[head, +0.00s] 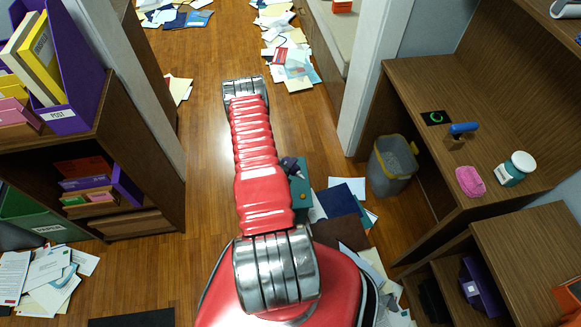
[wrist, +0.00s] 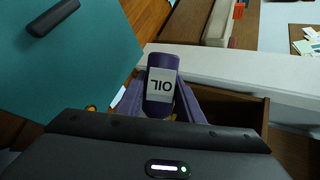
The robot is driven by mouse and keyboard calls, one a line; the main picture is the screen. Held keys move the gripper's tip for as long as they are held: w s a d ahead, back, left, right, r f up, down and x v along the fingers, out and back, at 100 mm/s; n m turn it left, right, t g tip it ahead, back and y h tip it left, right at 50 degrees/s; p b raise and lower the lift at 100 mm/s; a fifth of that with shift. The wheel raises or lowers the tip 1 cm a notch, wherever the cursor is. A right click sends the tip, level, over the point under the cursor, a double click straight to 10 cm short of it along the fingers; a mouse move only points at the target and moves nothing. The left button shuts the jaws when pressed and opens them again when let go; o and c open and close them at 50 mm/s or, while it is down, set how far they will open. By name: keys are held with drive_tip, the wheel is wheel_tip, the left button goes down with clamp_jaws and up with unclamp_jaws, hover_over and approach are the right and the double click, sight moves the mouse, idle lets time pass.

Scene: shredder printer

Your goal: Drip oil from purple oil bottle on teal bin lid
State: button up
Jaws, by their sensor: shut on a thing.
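The purple oil bottle (wrist: 161,62) has a white label reading "OIL", which appears upside down in the wrist view. My gripper (wrist: 160,98) is shut on it, with purple fingers on both sides. A teal surface with a black bar handle (wrist: 53,17), apparently the teal bin lid (wrist: 85,60), fills the upper left of the wrist view. The bottle is beside its right edge in that picture; the height between them is unclear. In the head view, my red arm hides most of the teal thing (head: 300,187). A small dark purple part shows above it.
A grey bin with a yellow rim (head: 393,165) stands at the right, beside a wooden desk (head: 470,100). A wooden shelf (head: 110,140) stands at the left. Papers (head: 345,190) litter the floor right of my arm. The wooden floor (head: 200,120) left of it is mostly clear.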

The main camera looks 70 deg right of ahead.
drive_tip(key=shift+f+n+g+y, duration=0.25)
drive_tip(key=shift+n+g+y, duration=0.55)
drive_tip(key=shift+n+g, duration=0.2)
drive_tip(key=shift+s+f+n+g+y, duration=0.1)
drive_tip(key=shift+f+n+g+y, duration=0.1)
drive_tip(key=shift+n+g+y, duration=0.85)
drive_tip(key=shift+a+f+g, duration=0.1)
drive_tip(key=shift+g, duration=0.35)
drive_tip(key=shift+s+n, duration=0.1)
drive_tip(key=shift+n, duration=0.15)
drive_tip(key=shift+s+a+f+n+g+y, duration=0.15)
drive_tip(key=shift+n+g+y, duration=0.15)
drive_tip(key=shift+n+g, duration=0.4)
drive_tip(key=shift+s+f+n+g+y, duration=0.1)
drive_tip(key=shift+n+g+y, duration=0.15)
drive_tip(key=shift+n+g, duration=0.45)
drive_tip(key=shift+g, duration=0.4)
